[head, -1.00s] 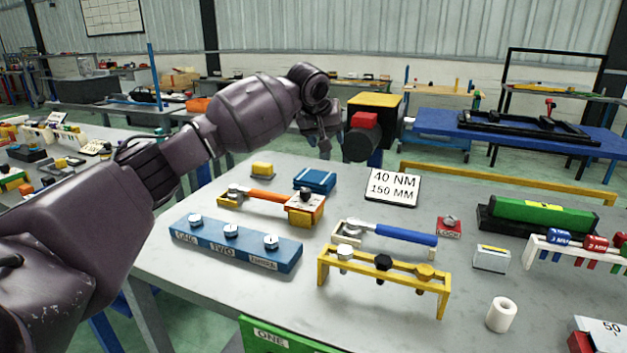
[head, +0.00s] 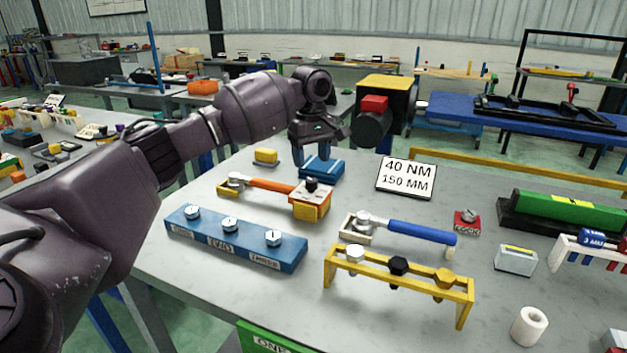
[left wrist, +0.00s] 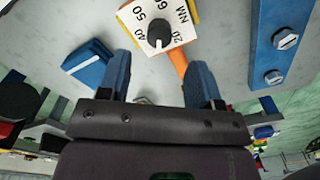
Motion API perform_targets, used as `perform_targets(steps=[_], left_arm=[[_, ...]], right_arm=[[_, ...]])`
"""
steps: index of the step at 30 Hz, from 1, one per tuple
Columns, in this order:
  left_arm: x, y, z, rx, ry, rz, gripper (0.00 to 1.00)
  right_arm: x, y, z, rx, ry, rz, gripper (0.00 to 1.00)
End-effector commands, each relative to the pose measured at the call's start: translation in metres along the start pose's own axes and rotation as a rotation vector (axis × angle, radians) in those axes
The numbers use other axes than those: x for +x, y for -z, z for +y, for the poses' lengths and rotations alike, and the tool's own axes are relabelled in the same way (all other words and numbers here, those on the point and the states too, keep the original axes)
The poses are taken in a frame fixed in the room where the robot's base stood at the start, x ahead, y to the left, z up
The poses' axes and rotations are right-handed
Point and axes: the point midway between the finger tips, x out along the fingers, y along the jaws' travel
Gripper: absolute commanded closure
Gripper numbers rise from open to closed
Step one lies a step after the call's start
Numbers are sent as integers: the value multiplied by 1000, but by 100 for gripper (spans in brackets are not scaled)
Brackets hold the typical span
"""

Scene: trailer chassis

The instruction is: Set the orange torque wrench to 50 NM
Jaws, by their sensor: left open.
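The orange torque wrench (head: 272,185) lies at the back left of the table. Its dial block (head: 312,192), with a dark knob (head: 311,184), is at its right end. My left gripper (head: 312,158) points down, open and empty, above the table behind the dial block. Its blue fingers (left wrist: 162,75) stand apart from the knob. My right gripper is not in view.
A card reading 40 NM, 150 MM (head: 406,178) lies right of the wrench. A blue block (head: 322,170) is behind the dial. A blue bolt block (head: 235,243) lies in front, a blue-handled wrench (head: 420,232) to the right, and a yellow rack (head: 400,282) nearer.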

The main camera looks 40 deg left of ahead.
Motion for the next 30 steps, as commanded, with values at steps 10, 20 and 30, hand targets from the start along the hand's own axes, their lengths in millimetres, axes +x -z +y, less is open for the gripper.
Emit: perform_targets(steps=[10,20,30], left_arm=[[54,0,0,2,6,-2,41],[61,0,0,2,0,0,41],[61,0,0,2,0,0,72]], right_arm=[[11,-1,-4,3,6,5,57],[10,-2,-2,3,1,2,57],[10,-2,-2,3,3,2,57]])
